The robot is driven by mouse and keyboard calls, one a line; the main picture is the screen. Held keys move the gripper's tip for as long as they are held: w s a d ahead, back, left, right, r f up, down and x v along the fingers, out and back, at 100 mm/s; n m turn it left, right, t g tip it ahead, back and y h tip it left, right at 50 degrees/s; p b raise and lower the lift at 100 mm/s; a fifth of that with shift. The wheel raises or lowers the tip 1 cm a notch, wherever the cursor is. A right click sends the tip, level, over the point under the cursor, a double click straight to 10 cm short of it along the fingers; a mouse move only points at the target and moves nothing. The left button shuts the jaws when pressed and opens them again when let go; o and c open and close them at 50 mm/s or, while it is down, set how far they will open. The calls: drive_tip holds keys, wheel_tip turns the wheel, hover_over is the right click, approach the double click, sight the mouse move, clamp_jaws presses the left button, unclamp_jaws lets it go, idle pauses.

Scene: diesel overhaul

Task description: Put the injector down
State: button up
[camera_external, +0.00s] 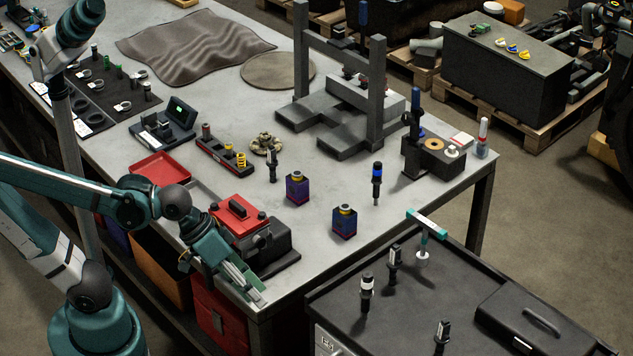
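Several injector-like dark upright cylinders are in view, and I cannot tell which one is the task's injector. One with a blue band (377,184) stands on the grey workbench (325,272) at right of centre. A dark one (272,166) stands further left on the bench. On the black cart top are one with a white band (367,292), a dark one (395,266) and another (442,336). My gripper (254,290) points down and right at the bench's front edge, beside a black-and-red case (262,243), apart from all these. No injector shows in it; its fingers are too small to read.
A grey press frame (340,100) stands behind. A teal T-handled tool (425,232) and a black case (535,318) are on the cart (330,300). Bare bench lies between the blocks and front edge.

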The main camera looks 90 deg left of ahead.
drive_tip(key=shift+s+a+r+m+y, duration=0.25)
drive_tip(key=shift+s+m, duration=0.4)
drive_tip(key=shift+m, duration=0.3)
drive_tip(key=shift+s+a+r+m+y, duration=0.15)
drive_tip(key=shift+s+m+y, duration=0.15)
drive_tip(key=shift+s+m, duration=0.45)
drive_tip(key=shift+s+a+r+m+y, duration=0.2)
drive_tip(key=shift+s+m, duration=0.3)
drive_tip(key=shift+m, duration=0.6)
drive_tip(key=shift+c, duration=0.8)
